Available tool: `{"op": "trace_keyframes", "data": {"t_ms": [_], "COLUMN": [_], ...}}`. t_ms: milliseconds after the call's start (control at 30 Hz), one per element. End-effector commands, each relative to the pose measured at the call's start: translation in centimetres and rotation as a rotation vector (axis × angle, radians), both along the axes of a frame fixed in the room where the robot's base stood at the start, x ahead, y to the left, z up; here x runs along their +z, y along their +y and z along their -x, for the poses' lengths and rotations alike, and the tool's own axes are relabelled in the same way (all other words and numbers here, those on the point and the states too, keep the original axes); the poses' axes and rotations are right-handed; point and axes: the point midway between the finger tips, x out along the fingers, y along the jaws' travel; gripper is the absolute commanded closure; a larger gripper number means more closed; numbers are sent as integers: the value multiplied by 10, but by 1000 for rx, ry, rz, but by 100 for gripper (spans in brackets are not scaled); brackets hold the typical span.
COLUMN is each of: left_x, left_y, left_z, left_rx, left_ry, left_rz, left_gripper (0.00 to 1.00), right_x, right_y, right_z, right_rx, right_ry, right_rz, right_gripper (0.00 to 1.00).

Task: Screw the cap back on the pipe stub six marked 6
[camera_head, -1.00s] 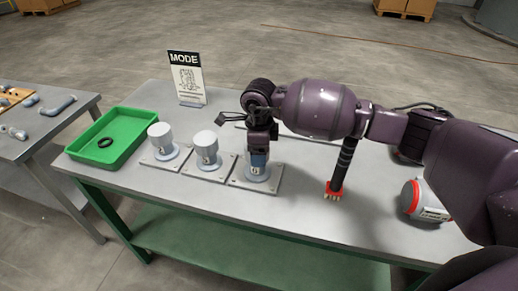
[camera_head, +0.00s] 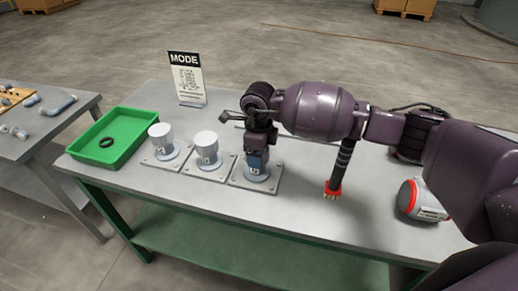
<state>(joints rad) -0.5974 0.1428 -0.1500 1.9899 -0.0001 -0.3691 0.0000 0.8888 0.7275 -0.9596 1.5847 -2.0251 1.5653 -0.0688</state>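Three grey pipe stubs on square base plates stand in a row on the table. The left stub (camera_head: 160,142) and the middle stub (camera_head: 206,148) each have a wide pale cylindrical top and a small dark mark. The right stub (camera_head: 256,175) has a dark mark on its front that I cannot read with certainty. My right gripper (camera_head: 258,158) points straight down over this right stub, at its top. Its fingers and wrist hide the stub's top, so I cannot see the cap or whether the fingers are closed on it. My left gripper is not in view.
A green tray (camera_head: 75,153) holding a black ring (camera_head: 106,142) is at the table's left end. A MODE sign (camera_head: 187,78) stands behind the stubs. A dark-handled brush (camera_head: 339,168) and a red-rimmed grey object (camera_head: 418,201) are to the right. Another table (camera_head: 25,147) stands left.

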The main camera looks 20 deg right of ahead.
Motion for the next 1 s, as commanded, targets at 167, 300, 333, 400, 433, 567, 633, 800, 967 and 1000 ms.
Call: {"op": "trace_keyframes", "data": {"t_ms": [167,300,333,400,433,567,633,800,967,1000], "left_x": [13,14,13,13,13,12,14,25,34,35], "left_y": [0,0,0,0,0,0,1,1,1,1], "left_z": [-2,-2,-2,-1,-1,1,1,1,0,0], "left_rx": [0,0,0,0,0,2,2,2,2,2], "left_ry": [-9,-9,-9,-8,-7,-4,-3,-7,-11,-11], "left_rz": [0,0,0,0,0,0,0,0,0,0], "left_gripper": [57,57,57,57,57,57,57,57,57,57], "right_x": [4,3,3,3,3,3,4,7,7,7], "right_y": [-1,-1,-1,-1,-1,-2,-2,-2,-3,-3], "right_z": [-2,-2,-2,-2,-2,-3,-3,-4,-5,-5], "right_rx": [-157,-202,-204,-204,-204,-207,-232,-395,-553,-581], "right_ry": [-4,-6,-6,-7,-7,-8,-8,-10,-12,-12], "right_rz": [1,0,0,1,1,1,1,-1,-1,-1], "right_gripper": [53,53,53,53,53,53,53,53,53,53]}}
